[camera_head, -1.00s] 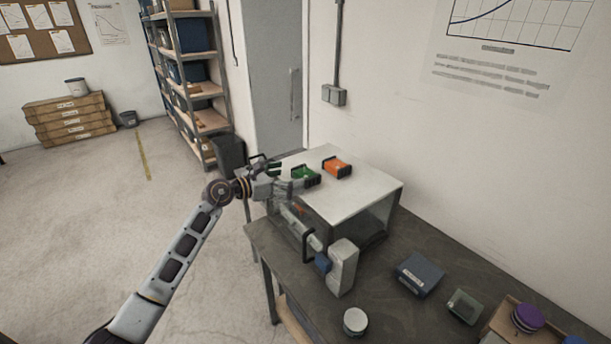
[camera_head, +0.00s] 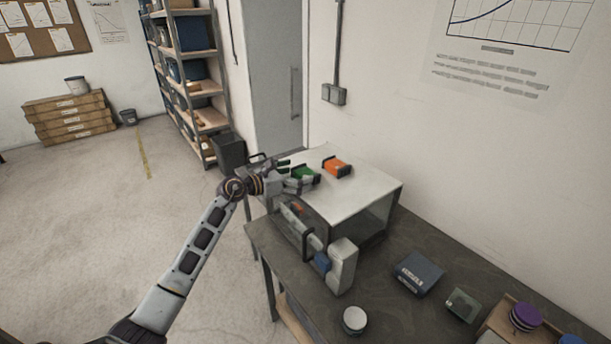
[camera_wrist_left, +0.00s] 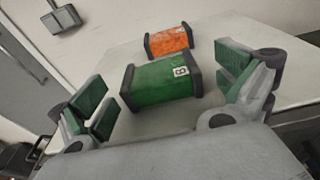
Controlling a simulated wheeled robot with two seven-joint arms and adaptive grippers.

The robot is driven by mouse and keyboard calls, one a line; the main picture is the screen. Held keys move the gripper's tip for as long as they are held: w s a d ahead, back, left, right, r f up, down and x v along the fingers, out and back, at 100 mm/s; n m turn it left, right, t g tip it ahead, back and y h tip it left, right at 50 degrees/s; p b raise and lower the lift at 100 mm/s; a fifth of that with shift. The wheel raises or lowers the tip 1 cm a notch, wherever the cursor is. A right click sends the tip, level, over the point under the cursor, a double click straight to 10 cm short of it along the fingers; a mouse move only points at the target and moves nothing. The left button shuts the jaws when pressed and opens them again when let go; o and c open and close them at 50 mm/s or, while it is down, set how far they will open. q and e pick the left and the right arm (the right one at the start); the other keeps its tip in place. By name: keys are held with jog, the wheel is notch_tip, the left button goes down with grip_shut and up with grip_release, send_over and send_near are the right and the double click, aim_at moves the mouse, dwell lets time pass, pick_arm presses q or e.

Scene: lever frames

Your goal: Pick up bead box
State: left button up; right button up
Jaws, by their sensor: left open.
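A green see-through box (camera_head: 306,174) with dark end caps lies on the white top of a raised stand (camera_head: 365,192). A similar orange box (camera_head: 337,167) lies just behind it, to the right. In the left wrist view, the green box (camera_wrist_left: 161,82) with a small white label sits ahead, and the orange box (camera_wrist_left: 169,41) is beyond it. I cannot tell which one is the bead box. My left gripper (camera_head: 292,172) is open, with its green-padded fingers spread to either side of the green box; contact is not visible. My right gripper is not in view.
A grey machine with a handle (camera_head: 341,266) stands on the dark bench before the stand. A blue box (camera_head: 418,274), a white round container (camera_head: 354,320), a clear green container (camera_head: 463,304) and purple discs (camera_head: 526,317) lie along the bench. A wall is behind.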

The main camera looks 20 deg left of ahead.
aim_at(306, 171)
pick_arm(q)
jog(key=shift+p+x, duration=0.3)
jog(key=shift+x, duration=1.4)
jog(key=shift+w+a, duration=0.1)
jog(key=c, duration=1.1)
